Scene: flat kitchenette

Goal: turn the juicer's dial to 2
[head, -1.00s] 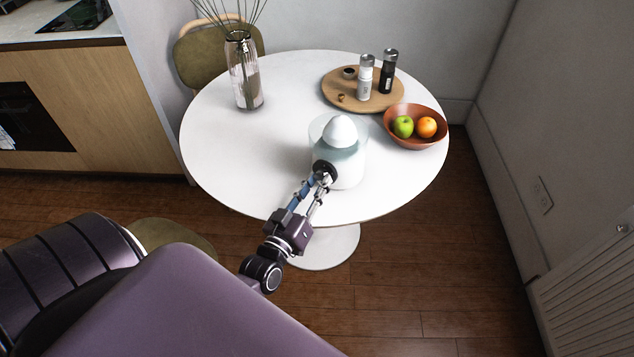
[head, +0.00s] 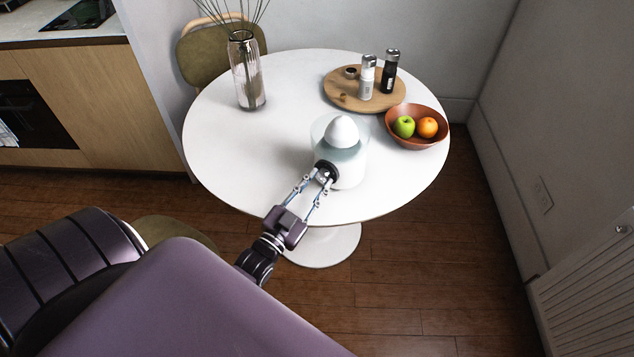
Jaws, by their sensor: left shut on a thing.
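The juicer (head: 350,165) stands upright on the round white table (head: 270,140), near its front edge. It has a white body, a clear bowl and a white reamer cone on top. Its dark round dial (head: 325,169) is on the front, facing my arm. My left gripper (head: 324,178) comes from the lower left and is shut on the dial, one finger at each side. The fingers hide part of the dial, and its markings are too small to read. My right gripper is not in view.
A brown bowl (head: 428,142) with a green apple and an orange stands right of the juicer. Behind is a wooden board (head: 342,95) with two mills and a small cup. A glass vase (head: 246,75) stands back left. The table's left side is clear.

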